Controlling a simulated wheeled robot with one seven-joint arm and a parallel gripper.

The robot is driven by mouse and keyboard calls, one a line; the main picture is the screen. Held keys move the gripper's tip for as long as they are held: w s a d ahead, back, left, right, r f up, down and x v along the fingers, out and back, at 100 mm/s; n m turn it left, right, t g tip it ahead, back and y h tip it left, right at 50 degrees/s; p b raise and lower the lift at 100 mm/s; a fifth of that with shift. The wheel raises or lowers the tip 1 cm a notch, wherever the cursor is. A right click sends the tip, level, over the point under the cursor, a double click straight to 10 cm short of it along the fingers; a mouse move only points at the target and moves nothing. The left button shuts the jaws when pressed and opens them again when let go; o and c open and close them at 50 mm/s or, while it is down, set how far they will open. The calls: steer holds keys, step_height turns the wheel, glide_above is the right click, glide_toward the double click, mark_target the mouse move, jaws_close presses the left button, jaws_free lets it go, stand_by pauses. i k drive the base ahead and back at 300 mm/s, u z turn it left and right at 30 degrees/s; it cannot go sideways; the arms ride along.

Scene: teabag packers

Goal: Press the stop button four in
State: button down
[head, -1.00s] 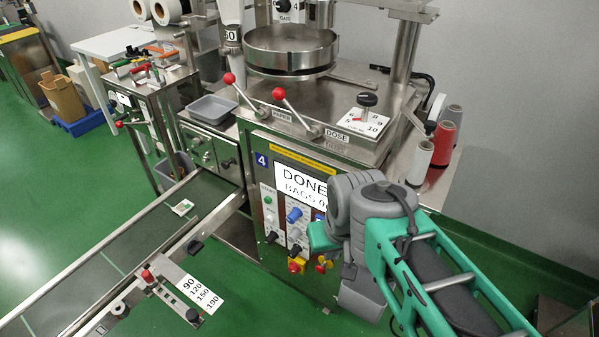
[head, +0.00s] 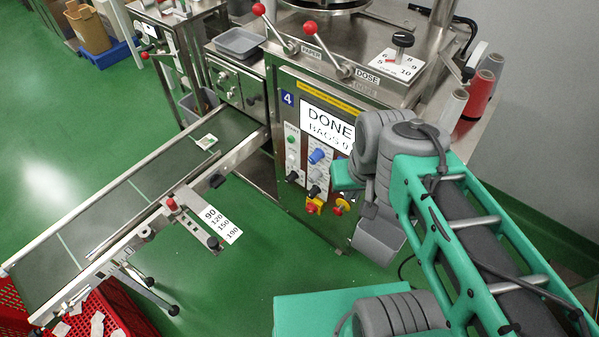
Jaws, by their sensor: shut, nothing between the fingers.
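The machine marked 4 (head: 288,98) stands in the middle with its control panel facing me. A red round button on a yellow base (head: 313,207) is low on the panel, and a red and yellow switch (head: 342,206) is just right of it. A green button under the START label (head: 291,140) is higher on the left edge. The display (head: 328,125) reads DONE, with a bags line partly covered by my arm. My gripper (head: 352,202) is by the panel's lower right, shut and empty; its fingers are mostly hidden by my wrist. I cannot tell its exact gap to the buttons.
Blue and black knobs (head: 317,156) are close above the red button. Red-balled levers (head: 308,27) stand above the panel. A conveyor (head: 130,195) with a teabag (head: 207,142) runs toward the lower left, over a red crate (head: 115,310).

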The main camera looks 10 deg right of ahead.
mark_target(336, 211)
steer(key=u, duration=0.55)
steer(key=k, duration=0.65)
steer(key=u, duration=0.9)
steer(key=i, duration=1.25)
steer(key=z, duration=0.25)
